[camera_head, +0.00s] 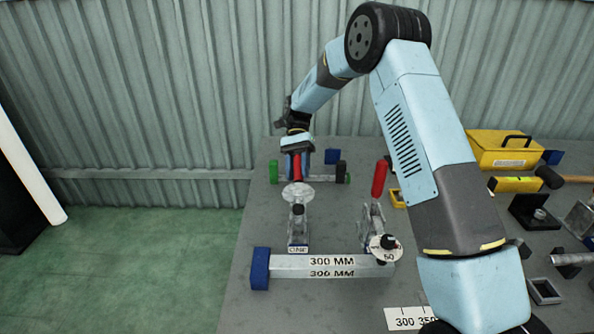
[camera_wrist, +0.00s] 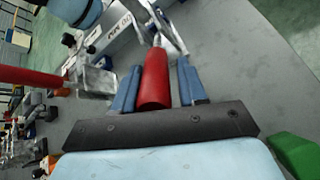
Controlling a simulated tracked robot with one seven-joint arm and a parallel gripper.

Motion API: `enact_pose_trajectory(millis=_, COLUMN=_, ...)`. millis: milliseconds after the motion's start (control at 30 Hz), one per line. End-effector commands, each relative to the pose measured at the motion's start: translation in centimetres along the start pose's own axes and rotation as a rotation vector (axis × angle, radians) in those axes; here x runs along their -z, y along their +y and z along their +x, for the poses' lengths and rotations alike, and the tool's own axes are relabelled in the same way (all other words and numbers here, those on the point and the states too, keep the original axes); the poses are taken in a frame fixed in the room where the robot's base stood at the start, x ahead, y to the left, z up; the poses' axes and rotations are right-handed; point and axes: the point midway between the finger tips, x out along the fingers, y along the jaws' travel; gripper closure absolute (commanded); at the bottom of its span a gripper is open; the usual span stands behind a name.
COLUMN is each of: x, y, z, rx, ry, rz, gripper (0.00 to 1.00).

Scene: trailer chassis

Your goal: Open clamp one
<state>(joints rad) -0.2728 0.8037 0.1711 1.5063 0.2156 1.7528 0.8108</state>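Clamp one (camera_head: 298,225) is a metal toggle clamp with an "ONE" label at its base, beside the 300 MM bar (camera_head: 320,267). Its red handle (camera_head: 297,168) points back towards my gripper (camera_head: 296,158). In the wrist view the red handle (camera_wrist: 155,82) lies between the two blue fingers of my gripper (camera_wrist: 158,78). The fingers are open around it, with a narrow gap showing on the right side; contact on the left cannot be told. A round grey disc (camera_head: 299,195) hides part of clamp one in the head view.
A second clamp (camera_head: 372,220) with an upright red handle (camera_head: 379,179) stands to the right; its handle also crosses the left of the wrist view (camera_wrist: 30,77). A yellow toolbox (camera_head: 505,150) and several tools fill the right.

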Motion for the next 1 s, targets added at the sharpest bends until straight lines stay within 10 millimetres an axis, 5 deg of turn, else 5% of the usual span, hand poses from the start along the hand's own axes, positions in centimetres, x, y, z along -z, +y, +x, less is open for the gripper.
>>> enact_pose_trajectory(millis=133, x=0.1, y=0.2, z=0.0, rx=0.000, ry=-0.002, rz=0.002, gripper=0.45)
enact_pose_trajectory(millis=467, x=0.2, y=0.2, z=-0.4, rx=0.000, ry=-0.003, rz=0.004, gripper=0.44)
enact_pose_trajectory(millis=1000, x=0.3, y=0.1, z=-7.0, rx=0.001, ry=-0.002, rz=0.003, gripper=0.44)
